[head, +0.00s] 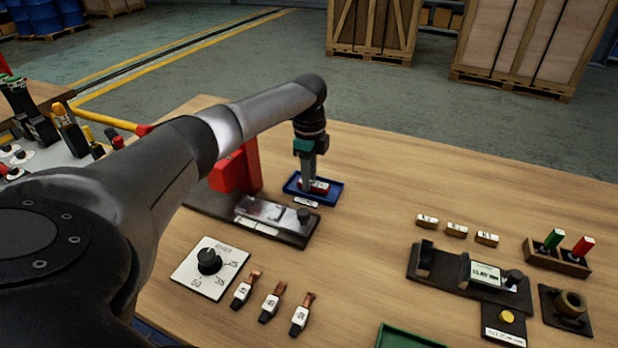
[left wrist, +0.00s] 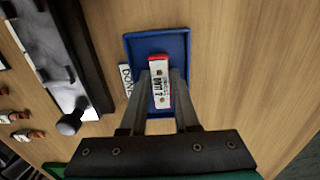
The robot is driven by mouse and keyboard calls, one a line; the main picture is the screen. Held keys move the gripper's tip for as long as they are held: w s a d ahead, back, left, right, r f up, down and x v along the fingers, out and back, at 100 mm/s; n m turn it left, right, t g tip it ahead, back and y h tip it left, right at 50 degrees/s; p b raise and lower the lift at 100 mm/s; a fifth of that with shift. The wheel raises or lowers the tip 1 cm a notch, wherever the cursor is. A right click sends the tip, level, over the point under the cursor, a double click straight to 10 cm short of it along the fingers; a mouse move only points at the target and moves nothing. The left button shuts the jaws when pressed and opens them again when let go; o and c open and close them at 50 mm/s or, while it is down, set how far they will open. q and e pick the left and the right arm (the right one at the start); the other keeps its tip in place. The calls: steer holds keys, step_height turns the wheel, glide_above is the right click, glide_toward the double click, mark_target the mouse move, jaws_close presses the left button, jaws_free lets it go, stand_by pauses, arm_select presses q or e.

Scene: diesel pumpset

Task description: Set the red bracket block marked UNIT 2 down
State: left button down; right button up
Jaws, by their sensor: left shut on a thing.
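The red bracket block (head: 320,187) has a white label, which reads UNIT 2 in the left wrist view (left wrist: 159,88). My left gripper (head: 307,181) points down over the blue tray (head: 332,200) and is shut on the block. In the left wrist view the two fingers stand on either side of the block, inside the outline of the tray (left wrist: 184,42). The block is within the tray's walls, but I cannot tell whether it touches the floor. My right gripper is not in view.
A dark fixture (head: 290,232) with a metal plate and a red upright (head: 238,170) stand left of the tray. A small label reading DONE (left wrist: 125,80) lies beside it. A dial plate (head: 210,268) is nearer. The wooden table (head: 380,190) is clear right of the tray.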

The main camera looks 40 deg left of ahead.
arm_select(q)
steer(key=shift+f, duration=0.1)
steer(key=c, duration=0.9)
jaws_free()
step_height(320, 180, up, 12)
steer(key=p, duration=0.3)
steer(key=shift+r, duration=0.2)
